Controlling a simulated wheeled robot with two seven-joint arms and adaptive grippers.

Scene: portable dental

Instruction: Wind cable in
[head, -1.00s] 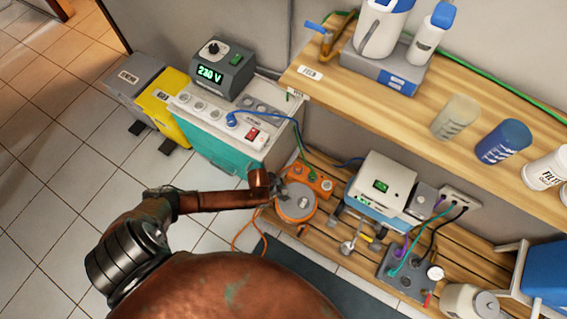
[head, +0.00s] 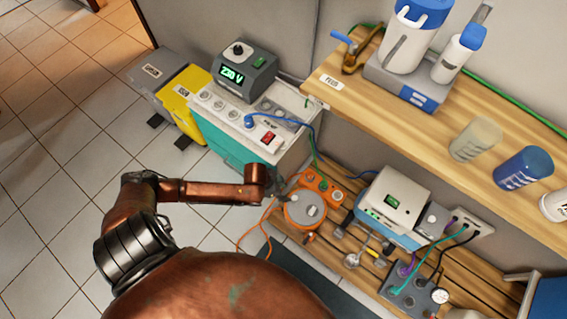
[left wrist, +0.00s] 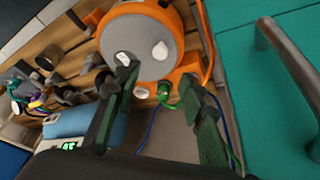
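The orange cable reel (head: 305,210) has a grey disc face and sits on the lower wooden shelf. It fills the top middle of the left wrist view (left wrist: 140,45), where two pale knobs show on its disc. An orange cable (head: 243,238) runs from it down to the tiled floor. My left gripper (head: 279,187) is at the reel's left edge in the head view. In the left wrist view its two dark fingers (left wrist: 158,76) are apart, with one fingertip close to a pale knob; contact cannot be told. My right gripper is not in view.
A teal-fronted cabinet (head: 228,143) with a voltage unit (head: 244,73) stands left of the reel. A white and blue device (head: 392,203) stands right of it. The upper wooden shelf (head: 420,112) overhangs behind. Tiled floor (head: 60,190) is clear at left.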

